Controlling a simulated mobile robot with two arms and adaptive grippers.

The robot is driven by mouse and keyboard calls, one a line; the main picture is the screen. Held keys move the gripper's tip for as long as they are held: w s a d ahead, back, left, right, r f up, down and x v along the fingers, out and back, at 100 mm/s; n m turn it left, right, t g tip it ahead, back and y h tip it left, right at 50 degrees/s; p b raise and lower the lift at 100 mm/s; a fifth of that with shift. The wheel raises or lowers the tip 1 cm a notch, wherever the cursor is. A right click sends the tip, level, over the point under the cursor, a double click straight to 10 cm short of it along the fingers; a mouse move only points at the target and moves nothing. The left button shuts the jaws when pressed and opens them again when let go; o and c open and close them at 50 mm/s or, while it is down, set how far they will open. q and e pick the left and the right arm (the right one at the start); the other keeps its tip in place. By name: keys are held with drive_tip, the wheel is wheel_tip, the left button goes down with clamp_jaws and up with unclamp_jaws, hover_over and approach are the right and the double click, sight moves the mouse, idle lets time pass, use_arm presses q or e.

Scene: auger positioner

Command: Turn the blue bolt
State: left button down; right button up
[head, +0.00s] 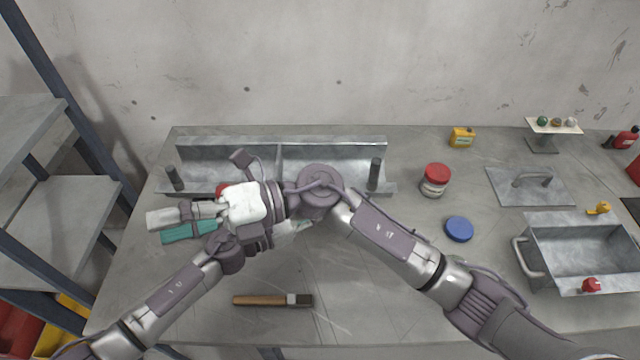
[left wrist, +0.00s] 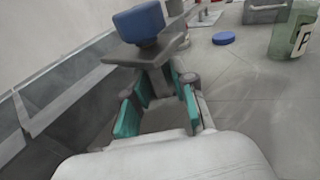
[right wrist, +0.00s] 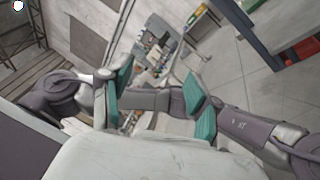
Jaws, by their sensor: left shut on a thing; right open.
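The blue bolt (left wrist: 140,22) shows in the left wrist view as a blue block at the fingertips of my left gripper (left wrist: 155,62). The left gripper's fingers come together at the bolt and are shut on it. In the head view my arms hide the bolt and most of the left gripper. My right gripper (head: 156,228) is open and empty, pointing left in front of the metal trough (head: 330,158). In the right wrist view the teal pads of this right gripper (right wrist: 160,90) are apart, with one of my arms crossing behind them.
A wooden-handled brush (head: 262,300) lies at the table's front. A red-lidded jar (head: 436,182), a blue disc (head: 459,229), a yellow canister (head: 462,137) and a metal tray (head: 533,262) are to the right. A shelf rack (head: 60,215) stands at left.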

drive_tip(key=w+d+f+n+t+h, duration=0.2)
drive_tip(key=w+d+f+n+h, duration=0.4)
drive_tip(key=h, duration=0.4)
drive_tip(key=w+d+r+n+t+h, duration=0.1)
drive_tip(key=w+d+r+t+h, duration=0.2)
drive_tip(key=w+d+t+h, duration=0.7)
drive_tip(key=w+d+f+g, duration=0.1)
drive_tip(key=f, duration=0.2)
drive_tip(key=w+d+f+g+y, duration=0.1)
drive_tip(key=f+g, duration=0.1)
drive_tip(key=f, duration=0.2)
drive_tip(key=w+d+f+g+y, duration=0.1)
drive_tip(key=f, duration=0.3)
drive_tip(key=shift+d+f+g, duration=0.2)
drive_tip(key=shift+d+g, duration=0.15)
drive_tip(key=shift+g, duration=0.05)
drive_tip(key=c, duration=1.2)
drive_tip(key=shift+o, duration=0.2)
